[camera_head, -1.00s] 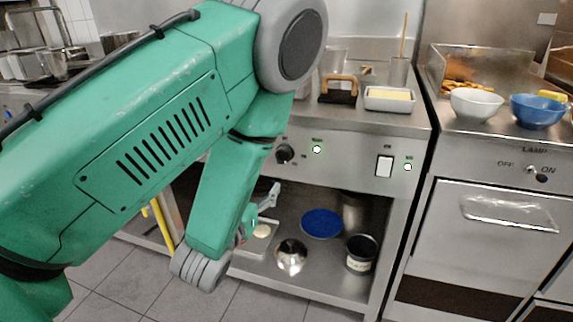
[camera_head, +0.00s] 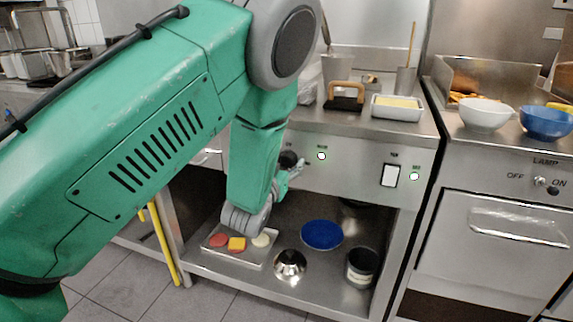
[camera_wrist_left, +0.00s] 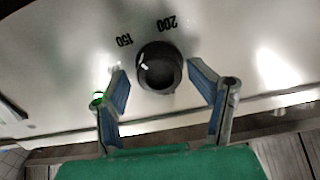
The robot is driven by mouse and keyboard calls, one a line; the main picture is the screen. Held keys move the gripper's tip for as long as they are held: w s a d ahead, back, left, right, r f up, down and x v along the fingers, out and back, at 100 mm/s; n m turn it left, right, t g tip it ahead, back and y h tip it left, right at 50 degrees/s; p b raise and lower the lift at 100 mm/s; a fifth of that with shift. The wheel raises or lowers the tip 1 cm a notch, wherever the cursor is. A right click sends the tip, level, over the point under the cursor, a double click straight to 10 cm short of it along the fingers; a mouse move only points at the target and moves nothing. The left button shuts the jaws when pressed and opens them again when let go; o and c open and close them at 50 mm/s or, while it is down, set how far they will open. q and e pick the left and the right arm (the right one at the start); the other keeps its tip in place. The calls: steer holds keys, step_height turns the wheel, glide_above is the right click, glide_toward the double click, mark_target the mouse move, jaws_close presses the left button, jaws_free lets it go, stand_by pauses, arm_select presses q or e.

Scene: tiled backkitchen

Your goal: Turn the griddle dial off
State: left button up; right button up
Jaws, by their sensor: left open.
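The black griddle dial (camera_head: 288,158) is on the steel front panel, left of a green light; in the head view my arm and gripper partly cover it. In the left wrist view the round dial (camera_wrist_left: 160,70) shows clearly, with a white mark toward its upper left and the printed numbers 150 and 200 above it. My left gripper (camera_head: 288,178) is just below the dial in the head view. In the wrist view its open blue-padded fingers (camera_wrist_left: 158,82) are on either side of the dial, with gaps visible. My right gripper is not in view.
A white rocker switch (camera_head: 390,175) and another green light are farther right on the panel. The shelf below holds a tray with food (camera_head: 262,262), a blue plate (camera_head: 321,235), a metal bowl (camera_head: 290,263) and a tin (camera_head: 361,266). Bowls stand on the right counter.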

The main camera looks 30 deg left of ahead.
arm_select(q)
steer(key=shift+a+f, duration=0.25)
steer(key=shift+a, duration=0.25)
steer(key=c, duration=0.6)
steer(key=shift+d+r, duration=0.15)
steer(key=shift+d, duration=0.2)
steer(key=c, duration=0.5)
steer(key=shift+w+d, duration=0.1)
steer(key=shift+d, duration=0.25)
steer(key=shift+c, duration=0.2)
steer(key=shift+a+r, duration=0.1)
steer(key=shift+a, duration=0.2)
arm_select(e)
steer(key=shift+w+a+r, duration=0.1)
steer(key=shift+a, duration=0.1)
